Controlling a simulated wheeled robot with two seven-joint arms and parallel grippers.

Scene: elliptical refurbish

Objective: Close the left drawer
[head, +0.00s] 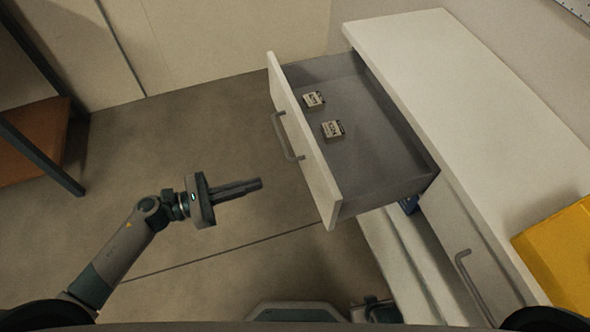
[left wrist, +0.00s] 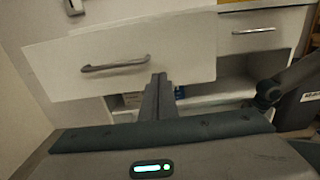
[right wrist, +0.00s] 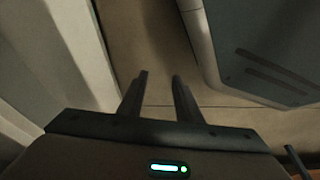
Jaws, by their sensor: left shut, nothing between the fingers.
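The left drawer (head: 385,165) is pulled far out of the white cabinet. Its white front panel (head: 304,140) carries a grey bar handle (head: 287,137). Two small labelled boxes lie inside, one farther back (head: 314,100) and one nearer (head: 333,130). My left gripper (head: 260,184) is shut and empty, left of the front panel and apart from it in the head view. In the left wrist view its closed fingers (left wrist: 158,80) point at the panel, to the right of the handle (left wrist: 115,66). My right gripper (right wrist: 160,74) shows only in the right wrist view, open and empty.
The white cabinet top (head: 440,80) extends along the right, with a yellow box (head: 562,255) on it. A second drawer with a handle (head: 470,285) is closed below right. A dark-framed shelf (head: 40,140) stands far left. Floor between it and the drawer is clear.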

